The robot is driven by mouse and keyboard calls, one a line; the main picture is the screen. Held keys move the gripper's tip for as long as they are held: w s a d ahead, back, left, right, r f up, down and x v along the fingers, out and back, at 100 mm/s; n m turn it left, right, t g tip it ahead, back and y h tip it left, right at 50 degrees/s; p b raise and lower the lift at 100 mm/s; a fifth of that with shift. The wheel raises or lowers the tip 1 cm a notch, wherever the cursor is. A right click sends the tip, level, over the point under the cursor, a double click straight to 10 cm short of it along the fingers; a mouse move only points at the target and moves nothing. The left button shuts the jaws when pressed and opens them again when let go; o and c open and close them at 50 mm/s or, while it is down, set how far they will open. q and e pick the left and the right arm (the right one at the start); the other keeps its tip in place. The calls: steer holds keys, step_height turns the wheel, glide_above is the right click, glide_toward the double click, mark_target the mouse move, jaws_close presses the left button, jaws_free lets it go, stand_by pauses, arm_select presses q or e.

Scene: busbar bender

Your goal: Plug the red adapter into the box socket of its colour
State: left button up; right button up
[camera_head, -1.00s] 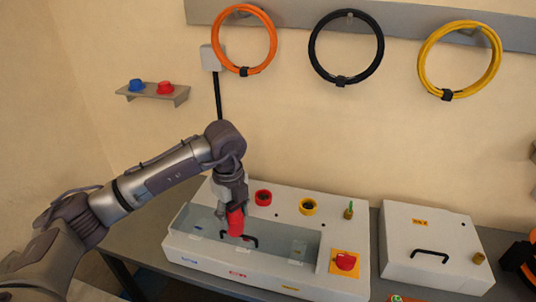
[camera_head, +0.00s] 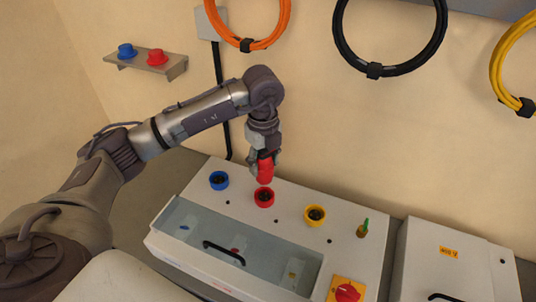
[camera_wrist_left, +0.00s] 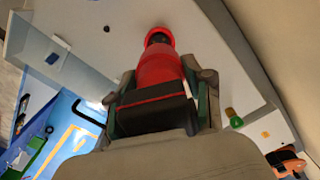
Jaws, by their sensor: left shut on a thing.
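My left gripper (camera_head: 261,160) is shut on the red adapter (camera_head: 264,170) and holds it just above the red socket (camera_head: 264,197) on the top of the white box (camera_head: 375,262). In the left wrist view the red adapter (camera_wrist_left: 158,75) points away from my left gripper (camera_wrist_left: 158,95), with the red rim of the red socket (camera_wrist_left: 160,36) just past its tip. From these views I cannot tell whether the tip touches the socket. A blue socket (camera_head: 219,180) lies left of the red one and a yellow socket (camera_head: 315,216) right of it. My right gripper is not in view.
The box has a clear lid with a black handle (camera_head: 224,253), a green-tipped brass post (camera_head: 363,229) and a red knob (camera_head: 347,293). A second white box (camera_head: 450,262) stands at the right. A wall shelf (camera_head: 165,66) holds a blue and a red cap. Cable coils hang on the wall.

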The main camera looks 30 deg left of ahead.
mark_target(264, 177)
arm_select(q)
steer(key=shift+s+r, duration=0.1)
steer(key=shift+s, duration=0.15)
steer(key=shift+w, duration=0.1)
step_height(264, 177, down, 2)
steer(key=shift+w+b, duration=0.15)
steer(key=shift+b, duration=0.7)
steer(key=shift+f+b, duration=0.3)
steer(key=shift+f, duration=0.1)
steer(key=shift+f+b, duration=0.65)
steer(key=shift+f, duration=0.2)
steer(key=shift+f+b, duration=0.5)
steer(key=shift+f, duration=0.25)
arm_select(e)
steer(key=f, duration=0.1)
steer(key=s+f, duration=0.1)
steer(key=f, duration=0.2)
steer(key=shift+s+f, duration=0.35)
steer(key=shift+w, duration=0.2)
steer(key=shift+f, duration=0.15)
